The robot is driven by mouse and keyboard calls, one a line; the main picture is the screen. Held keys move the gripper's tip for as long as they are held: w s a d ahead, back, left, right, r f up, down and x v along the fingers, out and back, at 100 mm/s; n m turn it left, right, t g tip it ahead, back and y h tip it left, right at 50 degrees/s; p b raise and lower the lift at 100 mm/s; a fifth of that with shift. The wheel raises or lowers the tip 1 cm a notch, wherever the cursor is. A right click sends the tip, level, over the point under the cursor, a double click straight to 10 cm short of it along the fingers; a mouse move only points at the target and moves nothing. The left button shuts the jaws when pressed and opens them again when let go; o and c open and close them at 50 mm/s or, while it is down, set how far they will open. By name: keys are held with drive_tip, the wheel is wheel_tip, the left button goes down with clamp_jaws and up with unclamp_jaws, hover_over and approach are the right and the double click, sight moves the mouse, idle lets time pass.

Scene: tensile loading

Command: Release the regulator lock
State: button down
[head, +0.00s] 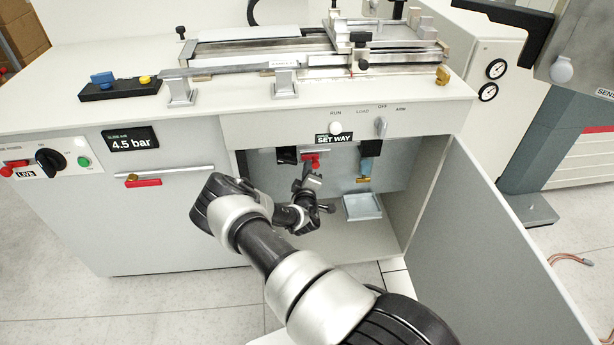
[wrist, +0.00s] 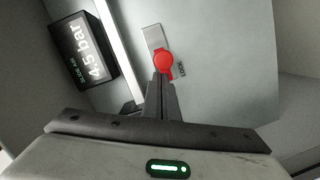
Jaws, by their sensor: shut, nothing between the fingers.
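The regulator lock appears to be the red piece (wrist: 163,64) on a small metal plate, with a tiny label beside it that is hard to read. It also shows as a red piece (head: 311,161) inside the open cabinet in the head view. My gripper (wrist: 160,84) is shut and empty. Its fingertips are right at the lower edge of the red piece; whether they touch it I cannot tell. In the head view my gripper (head: 309,177) reaches into the cabinet just below the red piece. A display (wrist: 83,52) reading 4.5 bar stands left of it.
The cabinet door (head: 480,240) stands open on the right. Right of the lock are a blue part (head: 371,148) and a brass fitting (head: 363,180), with a shallow tray (head: 362,207) below. The benchtop overhangs the opening.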

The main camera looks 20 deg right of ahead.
drive_tip(key=shift+w+d, duration=0.1)
drive_tip(key=shift+w, duration=0.1)
drive_tip(key=shift+s+d+b, duration=0.15)
drive_tip(key=shift+s+d, duration=0.05)
drive_tip(key=shift+d, duration=0.45)
drive_tip(key=shift+s+d+b, duration=0.1)
drive_tip(key=shift+s+d, duration=0.15)
drive_tip(key=shift+d, duration=0.45)
drive_tip(key=shift+s+d+b, duration=0.15)
drive_tip(key=shift+s+d, duration=0.05)
drive_tip(key=shift+d, duration=0.55)
drive_tip(key=shift+s, duration=0.15)
